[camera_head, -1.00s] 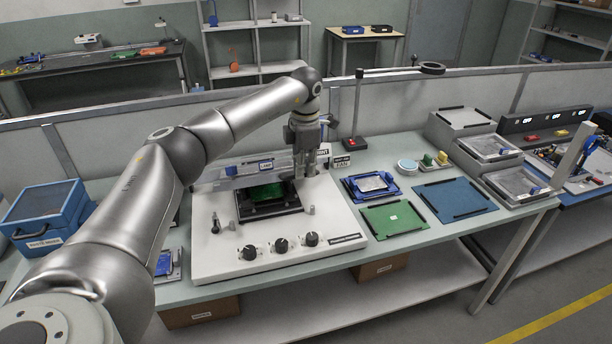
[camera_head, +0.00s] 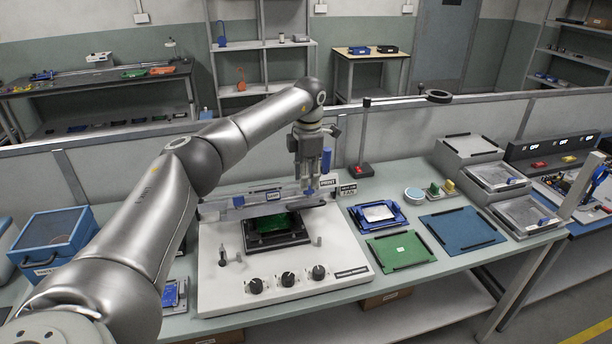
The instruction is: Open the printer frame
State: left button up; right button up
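The printer is a white base (camera_head: 340,277) with several dark knobs along its front. A green board (camera_head: 268,224) sits in a black holder (camera_head: 252,240) on it. The printer frame (camera_head: 235,204) is a grey, partly see-through bar with a blue label, standing raised across the back of the base, behind the board. My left gripper (camera_head: 309,188) points down at the frame's right end, beside a small blue part (camera_head: 310,192). The fingertips overlap the frame there, and I cannot tell whether they touch or grip it. My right gripper is out of view.
Right of the printer lie a blue tray (camera_head: 378,216), a green panel (camera_head: 400,247) and a blue panel (camera_head: 463,231). A blue box (camera_head: 50,240) is at the left. A low partition (camera_head: 400,128) runs behind the bench.

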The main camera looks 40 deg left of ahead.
pick_arm(q)
jog(key=shift+w+r, duration=0.1)
jog(key=shift+r, duration=0.1)
notch_tip(320, 180, up, 12)
jog(key=shift+s+d+f, duration=0.2)
jog(key=shift+s+d, duration=0.1)
jog(key=shift+s, duration=0.05)
dwell(0.3)
